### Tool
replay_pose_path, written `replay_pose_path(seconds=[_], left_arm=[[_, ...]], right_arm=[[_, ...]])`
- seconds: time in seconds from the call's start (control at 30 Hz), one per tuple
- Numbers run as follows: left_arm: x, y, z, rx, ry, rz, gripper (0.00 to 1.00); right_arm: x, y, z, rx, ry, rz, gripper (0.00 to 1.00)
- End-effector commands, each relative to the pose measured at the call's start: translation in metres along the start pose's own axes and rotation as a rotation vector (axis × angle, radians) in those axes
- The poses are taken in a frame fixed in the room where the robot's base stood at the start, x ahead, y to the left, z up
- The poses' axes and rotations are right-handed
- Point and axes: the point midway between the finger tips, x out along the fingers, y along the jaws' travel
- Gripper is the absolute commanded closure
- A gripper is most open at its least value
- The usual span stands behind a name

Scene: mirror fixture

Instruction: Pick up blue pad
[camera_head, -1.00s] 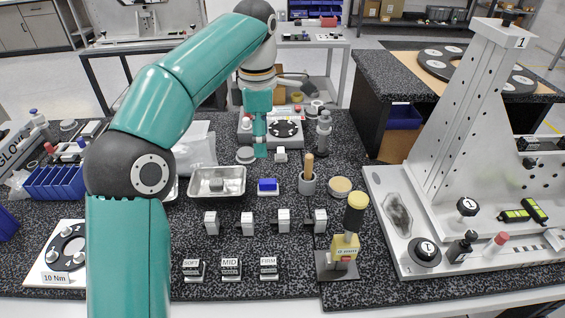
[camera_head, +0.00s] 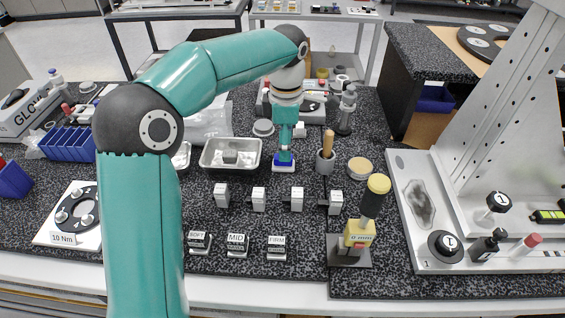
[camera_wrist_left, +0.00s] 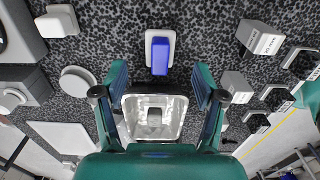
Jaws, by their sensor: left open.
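The blue pad (camera_head: 284,157) sits on a small white base (camera_head: 284,168) on the speckled bench, right of the metal tray. In the left wrist view the blue pad (camera_wrist_left: 160,55) shows on its white base (camera_wrist_left: 149,38), ahead of the fingers and between their lines. My left gripper (camera_head: 284,150) comes down at the pad and partly hides it in the head view; whether it touches cannot be told. In the left wrist view my left gripper (camera_wrist_left: 160,75) is open, with nothing between its fingers. My right gripper is not in view.
Several grey-white blocks (camera_head: 258,199) stand in front.

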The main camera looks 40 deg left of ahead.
Motion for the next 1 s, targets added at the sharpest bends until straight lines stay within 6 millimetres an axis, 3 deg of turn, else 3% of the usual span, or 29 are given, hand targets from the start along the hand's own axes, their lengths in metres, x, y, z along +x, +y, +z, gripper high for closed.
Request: replay_pose_path(seconds=[0.4,0.7,1.0], left_arm=[[0.048,0.000,-0.006,0.000,0.002,-0.002,0.29],[0.052,0.001,-0.005,0.000,0.001,0.000,0.29],[0.052,0.001,-0.005,0.001,0.001,-0.001,0.79]], right_arm=[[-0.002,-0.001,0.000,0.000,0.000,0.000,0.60],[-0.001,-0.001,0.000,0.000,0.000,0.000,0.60],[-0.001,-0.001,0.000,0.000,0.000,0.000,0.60]])
